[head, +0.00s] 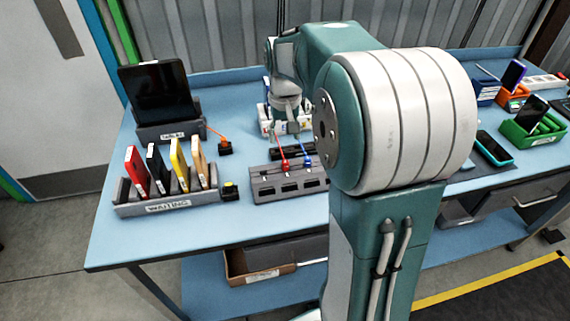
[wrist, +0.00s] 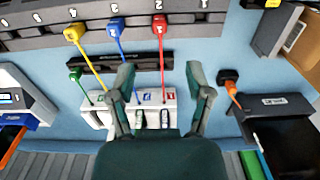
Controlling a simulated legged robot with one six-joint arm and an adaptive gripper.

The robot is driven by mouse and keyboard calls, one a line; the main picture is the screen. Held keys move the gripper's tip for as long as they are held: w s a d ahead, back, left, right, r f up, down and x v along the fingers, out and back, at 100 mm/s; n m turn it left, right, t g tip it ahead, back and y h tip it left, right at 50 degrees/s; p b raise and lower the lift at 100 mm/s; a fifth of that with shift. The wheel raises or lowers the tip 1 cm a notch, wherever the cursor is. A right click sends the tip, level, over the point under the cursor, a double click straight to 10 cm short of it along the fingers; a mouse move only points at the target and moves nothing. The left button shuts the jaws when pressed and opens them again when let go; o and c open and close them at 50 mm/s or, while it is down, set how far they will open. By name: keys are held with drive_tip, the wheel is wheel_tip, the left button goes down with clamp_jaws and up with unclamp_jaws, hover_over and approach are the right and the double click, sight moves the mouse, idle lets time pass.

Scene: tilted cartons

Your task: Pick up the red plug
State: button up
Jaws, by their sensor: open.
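The red plug (wrist: 160,20) is upright at a grey slotted block in the wrist view, its red cable running between my fingers towards a white unit. It also shows in the head view (head: 285,163), on the block's top. My gripper (wrist: 160,78) is open and empty, with its two fingers spread apart. In the head view my gripper (head: 288,132) hangs above the table, just beyond the red plug and apart from it. The grey block (head: 265,190) is partly hidden by my arm.
A blue plug (wrist: 116,24) and a yellow plug (wrist: 74,32) stand beside the red one. A green plug (wrist: 75,74) is further off. A dark bar (wrist: 100,63) lies near the block. A rack marked WAITING (head: 165,206) and an orange plug (head: 225,146) are to the left.

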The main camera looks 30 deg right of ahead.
sight(285, 161)
drive_tip(key=f, duration=0.4)
drive_tip(key=shift+s+a, duration=0.1)
drive_tip(key=shift+a, duration=0.15)
drive_tip(key=f, duration=0.4)
drive_tip(key=shift+s+d+f, duration=0.15)
drive_tip(key=shift+s+f, duration=0.05)
drive_tip(key=shift+f, duration=0.15)
clamp_jaws()
